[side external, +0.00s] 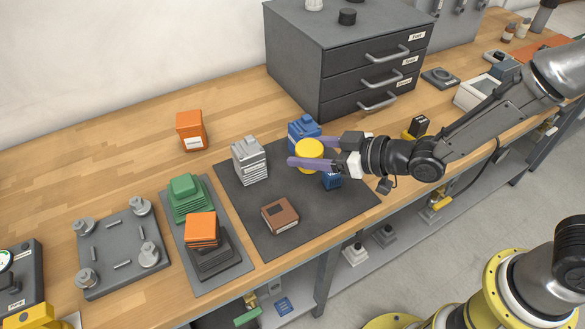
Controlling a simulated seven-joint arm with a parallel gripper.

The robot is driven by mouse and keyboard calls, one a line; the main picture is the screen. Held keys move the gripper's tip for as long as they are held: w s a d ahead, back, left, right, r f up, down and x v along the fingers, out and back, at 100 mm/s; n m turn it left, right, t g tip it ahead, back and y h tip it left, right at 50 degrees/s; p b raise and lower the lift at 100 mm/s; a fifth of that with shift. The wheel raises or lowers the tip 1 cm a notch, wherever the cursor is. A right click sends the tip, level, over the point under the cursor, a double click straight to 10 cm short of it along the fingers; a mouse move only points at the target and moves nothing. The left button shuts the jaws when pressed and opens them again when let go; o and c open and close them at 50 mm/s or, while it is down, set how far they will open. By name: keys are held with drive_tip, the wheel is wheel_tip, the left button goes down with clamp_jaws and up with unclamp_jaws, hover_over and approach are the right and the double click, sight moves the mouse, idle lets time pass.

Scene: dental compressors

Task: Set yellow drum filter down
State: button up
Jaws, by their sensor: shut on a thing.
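The yellow drum filter (309,151) is a short round cylinder with a bright yellow top. My gripper (308,153) is shut on it, with one purple finger on its far side and one on its near side. The drum is over the back right part of the dark mat (256,216). A blue ribbed block (303,131) stands just behind it, and a smaller blue block (331,181) is just in front and to the right. Whether the drum's underside touches the mat is hidden by the near finger.
A silver finned block (249,161) and a brown box (280,215) stand on the mat. Left of it, a grey tray (230,278) holds green and orange blocks. A dark drawer cabinet (345,60) rises behind. The mat between the brown box and my gripper is clear.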

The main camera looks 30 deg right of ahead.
drive_tip(key=w+f, duration=0.1)
drive_tip(key=w+a+f, duration=0.1)
drive_tip(key=f, duration=0.1)
drive_tip(key=w+f, duration=0.1)
drive_tip(key=shift+w+a+f, duration=0.1)
drive_tip(key=shift+a+f, duration=0.15)
drive_tip(key=shift+a, duration=0.15)
drive_tip(key=shift+f, duration=1.45)
drive_tip(key=shift+f, duration=0.15)
drive_tip(key=o, duration=1.4)
drive_tip(key=shift+o, duration=0.2)
drive_tip(key=shift+r, duration=0.25)
drive_tip(key=v, duration=1.2)
drive_tip(key=shift+f, duration=0.15)
